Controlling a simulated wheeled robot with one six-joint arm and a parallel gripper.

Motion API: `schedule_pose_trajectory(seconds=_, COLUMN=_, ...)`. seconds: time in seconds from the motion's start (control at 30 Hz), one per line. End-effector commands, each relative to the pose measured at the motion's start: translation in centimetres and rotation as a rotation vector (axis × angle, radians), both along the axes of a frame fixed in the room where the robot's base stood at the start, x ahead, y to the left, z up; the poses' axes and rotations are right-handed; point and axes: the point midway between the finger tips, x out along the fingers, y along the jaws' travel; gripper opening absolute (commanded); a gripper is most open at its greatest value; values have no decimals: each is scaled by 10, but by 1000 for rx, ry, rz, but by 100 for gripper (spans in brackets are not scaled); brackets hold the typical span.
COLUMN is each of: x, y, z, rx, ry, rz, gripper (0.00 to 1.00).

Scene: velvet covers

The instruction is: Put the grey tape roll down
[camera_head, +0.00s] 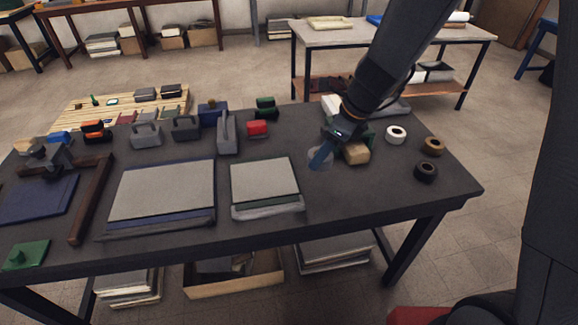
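The grey tape roll (313,158) is at the tip of my gripper (321,158), over the dark table to the right of the right-hand stack of boards. A blue finger covers part of the roll, and grey shows around it. My gripper appears shut on the roll. The roll is low, close to the table top; I cannot tell whether it touches. My arm comes down from the upper right and hides some of the table behind it.
White (396,134), brown (434,146) and black (426,171) tape rolls lie at the right end of the table (370,195). A board stack (265,183) is to the left. The table's front right is bare.

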Motion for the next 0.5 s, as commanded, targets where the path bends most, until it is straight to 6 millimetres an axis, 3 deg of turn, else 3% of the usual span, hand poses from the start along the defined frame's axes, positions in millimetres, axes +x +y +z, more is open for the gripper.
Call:
schedule_pose_trajectory(seconds=0.2, x=-1, y=0, z=-41, rx=-1, ry=6, rz=-2, gripper=30)
schedule_pose_trajectory(seconds=0.5, x=-1, y=0, z=-72, rx=-1, ry=4, rz=-3, gripper=30)
